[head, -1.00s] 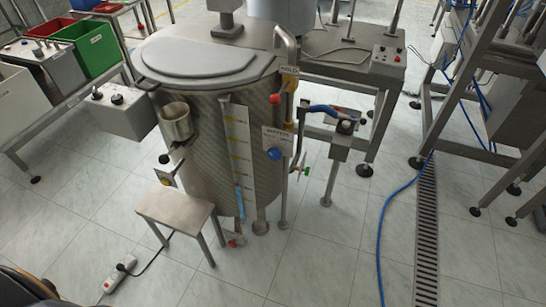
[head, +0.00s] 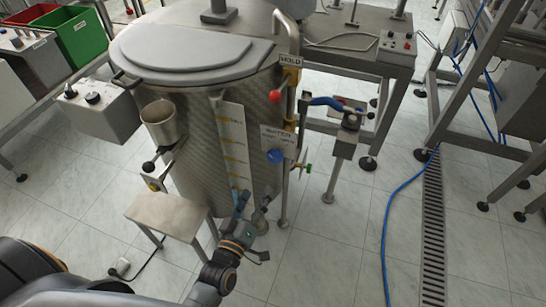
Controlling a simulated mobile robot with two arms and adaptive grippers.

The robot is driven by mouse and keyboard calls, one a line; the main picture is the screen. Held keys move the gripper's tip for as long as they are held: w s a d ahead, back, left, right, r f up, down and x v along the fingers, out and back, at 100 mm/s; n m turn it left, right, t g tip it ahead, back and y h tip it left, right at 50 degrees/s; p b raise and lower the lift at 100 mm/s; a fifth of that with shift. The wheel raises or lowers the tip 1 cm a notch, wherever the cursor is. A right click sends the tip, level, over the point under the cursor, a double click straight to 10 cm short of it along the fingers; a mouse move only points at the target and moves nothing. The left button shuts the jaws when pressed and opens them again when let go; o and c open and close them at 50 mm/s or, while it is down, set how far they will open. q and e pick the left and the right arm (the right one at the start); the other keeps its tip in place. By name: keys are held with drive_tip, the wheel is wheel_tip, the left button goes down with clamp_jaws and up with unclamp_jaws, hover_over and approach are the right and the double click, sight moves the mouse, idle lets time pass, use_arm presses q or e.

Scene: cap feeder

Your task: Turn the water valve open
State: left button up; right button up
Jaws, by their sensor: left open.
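A steel tank (head: 190,130) stands in the middle with a blue ball knob (head: 275,156) on its front right side. The knob sits just under a small white label (head: 278,140) whose text is hard to read but seems to say water. My left gripper (head: 253,199) is open and empty in front of the lower tank, below and a little left of the blue knob, and apart from it. It covers the lower end of the level gauge (head: 233,145). My right gripper is out of view.
A red ball knob (head: 275,96) is higher on the tank. A blue-handled lever (head: 324,101) on a post and a green handwheel (head: 308,168) are to the right. A small steel stool (head: 165,212) stands at the left. A blue hose (head: 386,220) lies on the floor.

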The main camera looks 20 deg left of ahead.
use_arm(q)
approach(273, 158)
drive_tip(key=w, duration=0.9)
drive_tip(key=shift+w+d+f, duration=0.1)
drive_tip(key=shift+w+d, duration=0.05)
drive_tip(key=shift+d, duration=0.05)
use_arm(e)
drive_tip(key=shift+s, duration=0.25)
use_arm(q)
drive_tip(key=c, duration=1.1)
drive_tip(key=shift+c, duration=0.2)
